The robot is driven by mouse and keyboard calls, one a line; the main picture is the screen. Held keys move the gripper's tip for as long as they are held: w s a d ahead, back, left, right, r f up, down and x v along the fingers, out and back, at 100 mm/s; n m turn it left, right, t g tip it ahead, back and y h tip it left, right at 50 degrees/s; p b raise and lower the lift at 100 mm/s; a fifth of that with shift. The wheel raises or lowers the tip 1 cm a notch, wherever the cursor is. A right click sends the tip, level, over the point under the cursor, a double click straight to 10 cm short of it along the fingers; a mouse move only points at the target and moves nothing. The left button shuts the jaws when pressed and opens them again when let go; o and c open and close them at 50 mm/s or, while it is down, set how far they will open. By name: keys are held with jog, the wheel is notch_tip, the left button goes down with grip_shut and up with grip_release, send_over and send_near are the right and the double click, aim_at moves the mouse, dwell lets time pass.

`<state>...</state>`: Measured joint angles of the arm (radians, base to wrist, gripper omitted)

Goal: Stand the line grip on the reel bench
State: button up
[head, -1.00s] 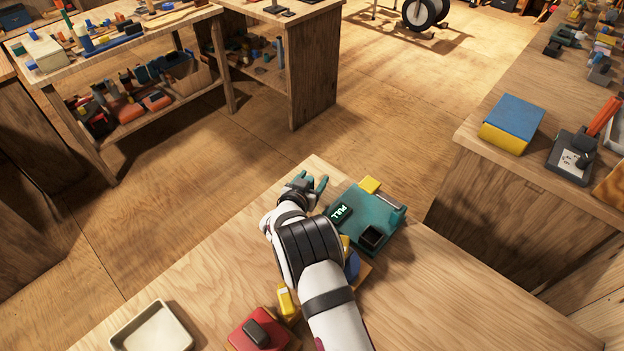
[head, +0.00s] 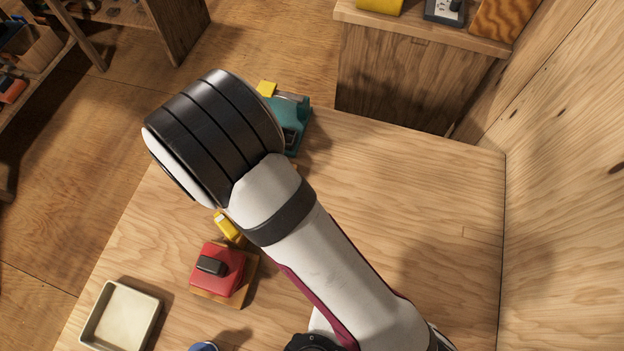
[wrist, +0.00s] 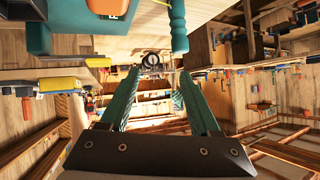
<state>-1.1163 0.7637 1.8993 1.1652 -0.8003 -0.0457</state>
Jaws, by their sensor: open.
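My gripper's two teal fingers (wrist: 157,80) are apart with nothing between them in the wrist view. In the head view my gripper is hidden behind my arm. A teal device (head: 298,125) with a yellow block on its far side stands on the wooden table (head: 410,190), partly covered by my arm. A teal body (wrist: 75,42) at the upper left and a teal rod (wrist: 178,25) at the top show in the wrist view, apart from my fingers. I cannot tell which thing is the line grip or which surface is the reel bench.
A red block (head: 229,266) on a wooden base, a yellow piece (head: 228,228) and a cream tray (head: 95,325) stand left of my arm. A blue thing (head: 203,347) is cut off at the bottom. The table's right side is clear up to the wooden wall (head: 565,180).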

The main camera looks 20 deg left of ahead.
jog(key=w+d+r+m+g, duration=0.1)
jog(key=d+r+g, duration=0.1)
jog(key=d+r, duration=0.35)
jog(key=w+d+r+m+g, duration=0.1)
jog(key=d+r+m+g, duration=0.15)
jog(key=d, duration=0.65)
jog(key=s+d+r+m+g+h, duration=0.1)
jog(key=s+d+m+g, duration=0.1)
jog(key=s+d, duration=0.9)
jog(key=s+d+r+m+g+h, duration=0.2)
jog(key=s+d+m+g, duration=0.1)
jog(key=s+d, duration=0.9)
jog(key=shift+s+d+r+g+h, duration=0.15)
jog(key=shift+d+g+h, duration=0.15)
jog(key=shift+d+g, duration=0.6)
